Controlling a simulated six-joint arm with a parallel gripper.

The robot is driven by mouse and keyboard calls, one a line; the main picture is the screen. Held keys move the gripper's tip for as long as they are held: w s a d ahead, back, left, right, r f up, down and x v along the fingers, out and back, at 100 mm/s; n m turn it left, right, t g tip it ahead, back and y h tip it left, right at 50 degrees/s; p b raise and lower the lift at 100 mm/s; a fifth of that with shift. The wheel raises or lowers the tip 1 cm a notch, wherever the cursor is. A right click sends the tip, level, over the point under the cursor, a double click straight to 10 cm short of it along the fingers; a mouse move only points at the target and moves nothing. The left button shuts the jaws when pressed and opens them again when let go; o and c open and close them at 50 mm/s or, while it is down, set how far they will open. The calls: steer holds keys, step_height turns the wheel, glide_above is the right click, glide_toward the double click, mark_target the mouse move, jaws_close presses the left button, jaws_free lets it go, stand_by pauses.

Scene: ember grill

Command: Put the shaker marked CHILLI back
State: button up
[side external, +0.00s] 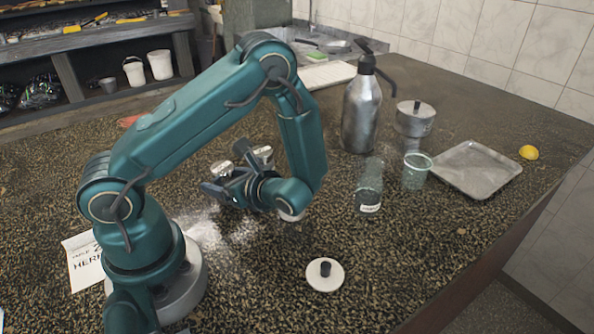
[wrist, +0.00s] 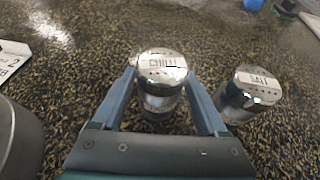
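The CHILLI shaker (wrist: 161,72) is a shiny metal cylinder with its name on the lid. In the wrist view it stands between the two fingers of my gripper (wrist: 160,88), one on each side near its lid. I cannot tell whether the fingers press on it. A like shaker marked SALT (wrist: 250,88) stands to its right, outside the fingers. In the side view my gripper (side external: 240,178) is low over the counter, with two small metal shakers (side external: 262,154) at its far side; their labels cannot be read there.
On the counter (side external: 440,250) are a white lid with a dark knob (side external: 325,274), clear glasses (side external: 369,180), a tall metal pump bottle (side external: 361,115), a lidded pot (side external: 415,118), a metal tray (side external: 474,169), a lemon (side external: 529,152) and a paper card (side external: 84,258). White powder (side external: 208,235) lies near my base.

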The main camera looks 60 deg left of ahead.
steer(key=shift+o, duration=0.3)
steer(key=shift+r, duration=0.15)
steer(key=v, duration=1.2)
steer(key=s+d+r+n+t+h, duration=0.3)
steer(key=d+r+n+t+h, duration=0.4)
steer(key=n+h, duration=0.6)
steer(key=shift+s+r+n+t, duration=0.4)
steer(key=shift+r+n+t, duration=0.5)
steer(key=shift+n, duration=0.3)
